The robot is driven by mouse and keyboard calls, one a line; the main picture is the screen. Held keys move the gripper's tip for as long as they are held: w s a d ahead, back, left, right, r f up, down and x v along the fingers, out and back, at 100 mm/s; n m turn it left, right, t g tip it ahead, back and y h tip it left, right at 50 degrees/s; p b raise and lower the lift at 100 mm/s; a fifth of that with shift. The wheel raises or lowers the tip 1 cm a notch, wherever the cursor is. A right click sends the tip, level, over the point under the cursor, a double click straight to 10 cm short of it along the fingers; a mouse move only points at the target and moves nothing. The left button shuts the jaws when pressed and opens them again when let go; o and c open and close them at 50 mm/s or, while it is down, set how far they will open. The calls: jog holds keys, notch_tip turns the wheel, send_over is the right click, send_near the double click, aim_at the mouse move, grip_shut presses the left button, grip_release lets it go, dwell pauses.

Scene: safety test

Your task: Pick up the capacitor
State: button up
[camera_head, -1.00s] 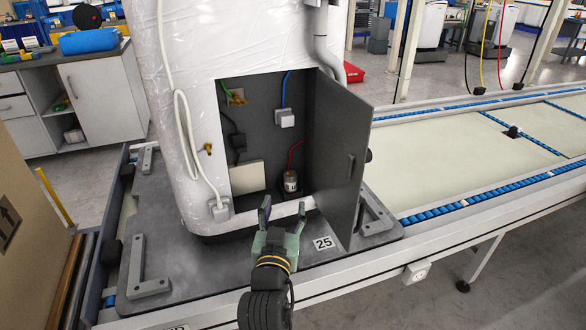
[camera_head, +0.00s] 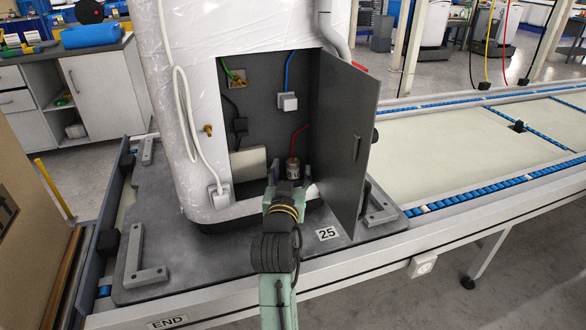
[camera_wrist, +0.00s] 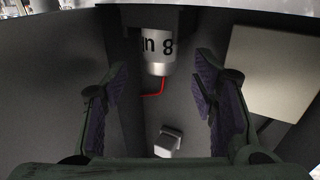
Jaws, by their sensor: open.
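The capacitor (camera_head: 293,169) is a small silver can with a dark base and a red wire. It stands on the floor of the open grey compartment. In the wrist view the capacitor (camera_wrist: 156,52) shows dark printed characters, beyond my fingertips and roughly between their lines. My gripper (camera_head: 284,184) is at the compartment opening, just in front of the capacitor. The wrist view shows my gripper (camera_wrist: 160,82) with its two purple-padded fingers spread apart and nothing between them. The capacitor's lower part is partly hidden in the head view.
The compartment door (camera_head: 345,145) stands open at the right, close to my gripper. A pale box (camera_head: 248,163) lies left of the capacitor. A white socket box (camera_head: 287,101) with a blue cable is on the back wall. A white plug (camera_head: 219,195) hangs outside.

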jog(key=shift+w+d, duration=0.1)
jog(key=shift+w, duration=0.75)
jog(key=shift+c, duration=0.3)
jog(key=c, duration=1.2)
